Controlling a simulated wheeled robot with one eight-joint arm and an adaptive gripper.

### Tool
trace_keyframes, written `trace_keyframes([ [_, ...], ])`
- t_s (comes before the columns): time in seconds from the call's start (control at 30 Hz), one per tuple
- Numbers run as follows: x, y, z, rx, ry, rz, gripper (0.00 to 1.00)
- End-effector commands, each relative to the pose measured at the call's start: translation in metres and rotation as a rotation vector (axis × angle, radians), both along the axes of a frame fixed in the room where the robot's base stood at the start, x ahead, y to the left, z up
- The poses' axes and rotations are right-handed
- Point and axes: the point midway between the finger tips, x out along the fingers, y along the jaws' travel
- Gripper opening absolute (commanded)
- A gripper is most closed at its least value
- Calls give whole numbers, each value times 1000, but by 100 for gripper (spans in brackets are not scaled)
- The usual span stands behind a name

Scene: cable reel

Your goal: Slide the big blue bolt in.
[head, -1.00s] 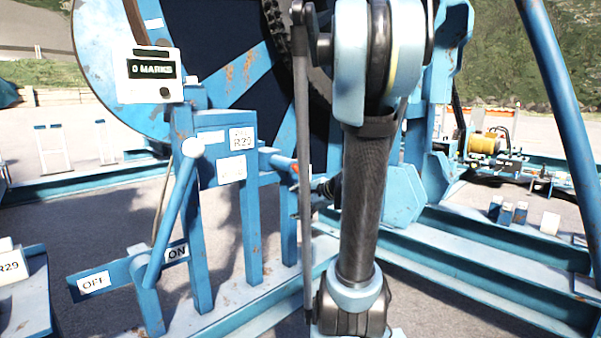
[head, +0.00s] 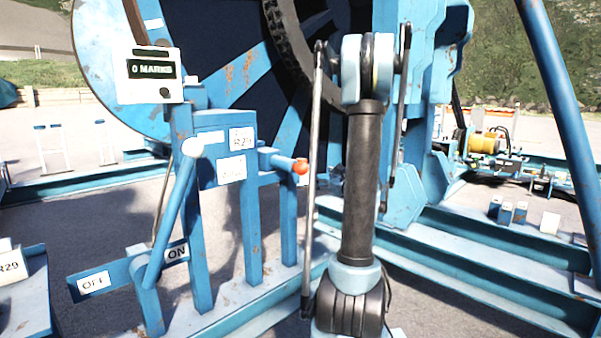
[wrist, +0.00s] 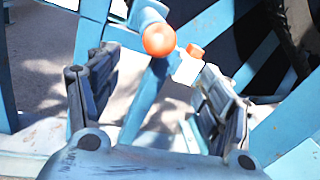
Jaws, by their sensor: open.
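The big blue bolt (head: 275,158) lies level at the top of the blue lever frame in the head view. Its round orange-red knob (head: 301,166) sticks out to the right. In the wrist view the bolt (wrist: 147,14) is at the top, with its orange knob (wrist: 158,40) facing me. My gripper (wrist: 160,70) is open, with one finger on each side of the view. The knob appears above and between the fingers, and nothing is held. In the head view my arm hides the gripper. How far the bolt is in cannot be told.
A small white block (wrist: 186,70) with an orange top shows beside the knob, near the right finger. A blue lever (head: 170,215) stands by ON and OFF labels. A counter box (head: 154,75) reads 0 MARKS. The big reel (head: 110,75) stands behind; steel beams (head: 480,265) run at right.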

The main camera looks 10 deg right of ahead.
Motion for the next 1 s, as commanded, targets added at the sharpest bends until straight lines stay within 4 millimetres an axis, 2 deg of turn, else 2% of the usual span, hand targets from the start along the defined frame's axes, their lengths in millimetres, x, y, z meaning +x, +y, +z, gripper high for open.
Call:
trace_keyframes([
  [0.7, 112, 54, 0, -3, 0, 4, 73],
  [1.0, 142, 67, 0, -3, 0, 3, 73],
])
